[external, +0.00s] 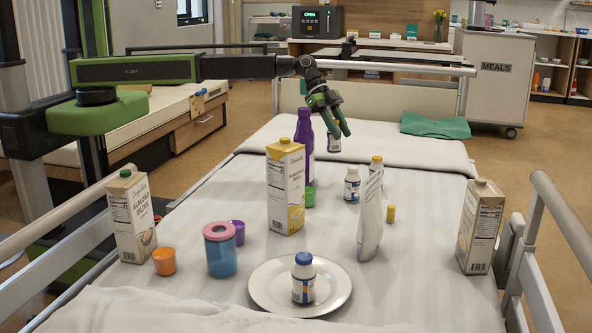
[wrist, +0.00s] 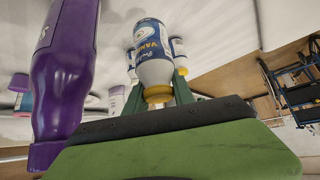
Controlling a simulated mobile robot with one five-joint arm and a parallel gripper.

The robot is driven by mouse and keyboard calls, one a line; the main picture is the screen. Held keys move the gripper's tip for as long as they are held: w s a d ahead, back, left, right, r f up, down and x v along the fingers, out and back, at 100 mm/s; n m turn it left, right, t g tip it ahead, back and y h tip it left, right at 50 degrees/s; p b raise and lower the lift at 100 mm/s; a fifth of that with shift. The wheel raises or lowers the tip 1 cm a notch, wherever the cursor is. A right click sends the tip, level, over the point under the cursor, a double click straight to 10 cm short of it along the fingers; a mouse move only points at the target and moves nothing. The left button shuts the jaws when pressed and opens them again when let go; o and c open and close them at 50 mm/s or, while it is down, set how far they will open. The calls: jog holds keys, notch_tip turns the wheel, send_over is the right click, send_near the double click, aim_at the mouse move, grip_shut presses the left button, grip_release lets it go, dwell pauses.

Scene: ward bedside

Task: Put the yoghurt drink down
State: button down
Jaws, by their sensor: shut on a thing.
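My gripper (external: 337,122) is shut on a small white yoghurt drink with a blue label (external: 334,144), near the pillow end of the bed. In the wrist view the drink (wrist: 153,50) sits between my green fingers (wrist: 158,92), its yellow cap (wrist: 157,93) nearest the gripper. Its label shows part of the word vanilla. The external view does not show clearly whether its base touches the bed. A tall purple bottle (external: 305,140) stands close to its left, and shows large in the wrist view (wrist: 62,75).
A yellow almond carton (external: 286,185), two small bottles (external: 352,186) (external: 375,165) and a white pouch (external: 370,218) stand on the bed. A plate (external: 262,290) holds a blue-capped bottle (external: 303,280). Cartons stand at both sides (external: 131,215) (external: 479,226). Bare sheet (external: 425,225) lies right of the pouch.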

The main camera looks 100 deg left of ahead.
jog(key=shift+r, duration=0.3)
jog(key=w+d+r+p, duration=0.1)
jog(key=w+d+p, duration=0.15)
jog(key=d, duration=1.15)
jog(key=w+d+r+p, duration=0.1)
jog(key=w+d+r, duration=0.15)
jog(key=d, duration=1.25)
jog(key=s+d+n+y, duration=0.1)
jog(key=s+d, duration=0.3)
jog(key=d, duration=1.2)
jog(key=s+d, duration=0.4)
jog(key=d, duration=1.2)
jog(key=shift+w+a+f+b, duration=1.05)
jog(key=shift+w+f+b, duration=0.6)
jog(key=shift+f+b, duration=0.45)
jog(key=shift+w+a+f+b, duration=1.1)
jog(key=shift+w+f+b, duration=0.55)
jog(key=shift+f+b, duration=0.4)
jog(key=shift+w+a+f+b, duration=1.05)
jog(key=shift+w+f+b, duration=0.6)
jog(key=shift+f+b, duration=0.45)
jog(key=c, duration=1.1)
grip_release()
